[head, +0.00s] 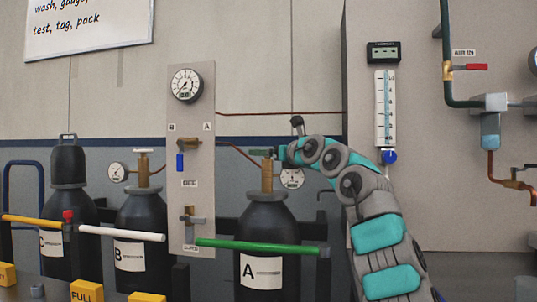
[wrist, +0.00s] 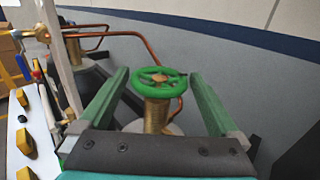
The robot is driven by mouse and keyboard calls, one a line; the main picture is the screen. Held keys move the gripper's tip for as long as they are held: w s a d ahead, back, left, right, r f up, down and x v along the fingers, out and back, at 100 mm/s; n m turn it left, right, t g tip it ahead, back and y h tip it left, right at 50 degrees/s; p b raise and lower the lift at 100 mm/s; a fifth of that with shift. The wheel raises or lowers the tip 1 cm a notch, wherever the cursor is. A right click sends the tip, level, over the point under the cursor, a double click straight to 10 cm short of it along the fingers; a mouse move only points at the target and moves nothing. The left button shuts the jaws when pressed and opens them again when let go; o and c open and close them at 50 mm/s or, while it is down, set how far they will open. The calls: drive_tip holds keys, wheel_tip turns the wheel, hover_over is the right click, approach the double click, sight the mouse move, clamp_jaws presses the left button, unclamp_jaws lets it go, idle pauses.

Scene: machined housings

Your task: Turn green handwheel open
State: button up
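The green handwheel (wrist: 160,82) sits on a brass valve (wrist: 156,115) in the wrist view. In the head view the handwheel (head: 261,153) is a small green edge on top of black cylinder A (head: 266,225), partly hidden by my gripper (head: 282,154). In the wrist view my gripper (wrist: 159,74) is open, with one green finger left and one right of the wheel. A gap shows on both sides, and nothing is held. I cannot tell whether the fingertips reach past the wheel's near rim.
Cylinders B (head: 140,218) and C (head: 70,215) stand to the left. A green bar (head: 258,246) crosses in front of A. A copper pipe (wrist: 130,42) runs close behind the wheel.

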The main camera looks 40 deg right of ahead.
drive_tip(key=s+b, duration=0.1)
drive_tip(key=s, duration=0.6)
drive_tip(key=shift+s+a+b, duration=0.25)
drive_tip(key=shift+s+b, duration=0.15)
idle(0.5)
